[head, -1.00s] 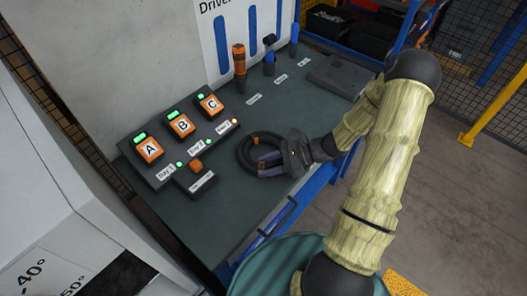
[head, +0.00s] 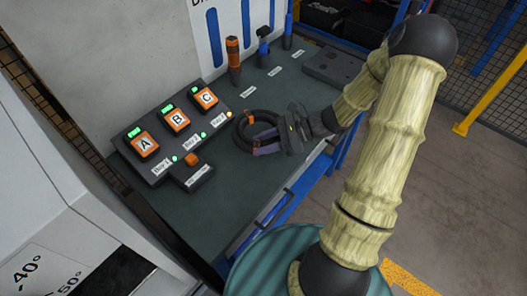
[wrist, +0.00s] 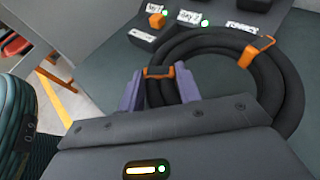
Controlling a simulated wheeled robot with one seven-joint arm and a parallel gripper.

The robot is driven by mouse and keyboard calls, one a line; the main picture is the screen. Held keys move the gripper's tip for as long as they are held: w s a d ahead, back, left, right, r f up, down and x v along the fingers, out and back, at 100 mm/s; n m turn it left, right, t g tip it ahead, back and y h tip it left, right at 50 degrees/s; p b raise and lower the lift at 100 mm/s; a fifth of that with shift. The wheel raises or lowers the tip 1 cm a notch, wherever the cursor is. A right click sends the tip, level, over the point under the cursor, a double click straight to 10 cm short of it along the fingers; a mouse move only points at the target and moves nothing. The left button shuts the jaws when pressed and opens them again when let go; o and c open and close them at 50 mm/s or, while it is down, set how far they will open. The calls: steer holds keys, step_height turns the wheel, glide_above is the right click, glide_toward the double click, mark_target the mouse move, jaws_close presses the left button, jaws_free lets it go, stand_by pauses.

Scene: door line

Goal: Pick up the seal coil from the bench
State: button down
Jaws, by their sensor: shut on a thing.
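The seal coil (head: 236,140) is a black ring of hose with orange clips, seen over the bench (head: 232,213) just right of the button panel. It also shows large in the wrist view (wrist: 287,92). My gripper (head: 266,143) is shut on the near side of the coil. In the wrist view its purple fingers (wrist: 160,88) stand on both sides of the hose, by an orange clip. The coil appears raised a little above the bench top, though its underside is hidden.
The panel (head: 176,130) with buttons A, B and C stands left of the coil. A small box with an orange button (head: 192,159) sits in front of it. Upright tools (head: 234,62) stand behind, and a dark flat tray (head: 333,66) lies at the back right.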

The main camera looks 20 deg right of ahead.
steer(key=shift+r, duration=1.4)
